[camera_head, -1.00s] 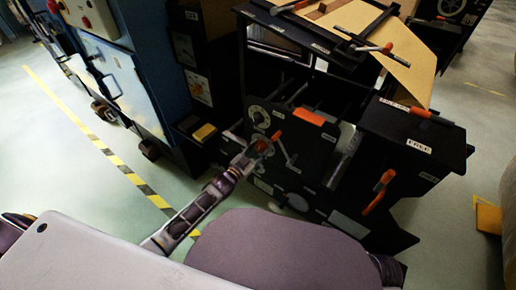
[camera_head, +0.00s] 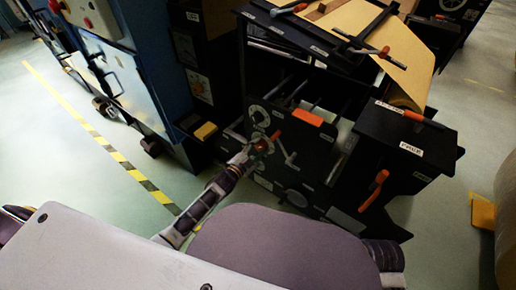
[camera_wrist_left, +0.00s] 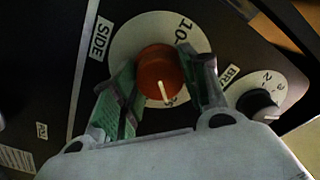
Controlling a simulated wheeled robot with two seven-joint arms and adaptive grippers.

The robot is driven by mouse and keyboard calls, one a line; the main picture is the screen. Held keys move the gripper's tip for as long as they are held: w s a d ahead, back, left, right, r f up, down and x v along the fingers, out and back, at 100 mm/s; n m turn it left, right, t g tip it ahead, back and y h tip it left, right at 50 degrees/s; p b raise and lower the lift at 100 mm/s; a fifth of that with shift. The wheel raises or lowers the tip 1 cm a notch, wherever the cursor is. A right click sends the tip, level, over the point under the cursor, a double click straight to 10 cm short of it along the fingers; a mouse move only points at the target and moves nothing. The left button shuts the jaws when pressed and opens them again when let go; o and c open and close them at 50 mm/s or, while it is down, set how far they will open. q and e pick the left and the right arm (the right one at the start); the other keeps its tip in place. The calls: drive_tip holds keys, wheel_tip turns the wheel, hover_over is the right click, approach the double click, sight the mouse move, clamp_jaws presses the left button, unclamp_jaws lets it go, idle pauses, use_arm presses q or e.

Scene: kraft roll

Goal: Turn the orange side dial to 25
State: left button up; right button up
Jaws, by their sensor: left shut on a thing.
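The orange side dial (camera_wrist_left: 160,75) sits on a pale round scale plate (camera_wrist_left: 125,40) beside a "SIDE" label (camera_wrist_left: 100,38) on the black machine panel. A white pointer line on the dial points down in the left wrist view. In the head view my left gripper (camera_head: 258,147) is at the machine's front panel. My right gripper is not in view.
A second dial (camera_wrist_left: 258,103) labelled "BR…" with a smaller scale is right of the side dial. The black machine (camera_head: 405,150) has orange handles and a kraft sheet (camera_head: 370,25) on top. A blue cabinet (camera_head: 110,60) stands left. Open floor with striped tape (camera_head: 100,145) lies left.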

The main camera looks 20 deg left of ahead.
use_arm(q)
drive_tip(key=o, duration=1.1)
drive_tip(key=shift+s+a, duration=0.1)
drive_tip(key=shift+s, duration=0.05)
drive_tip(key=shift+v, duration=5.85)
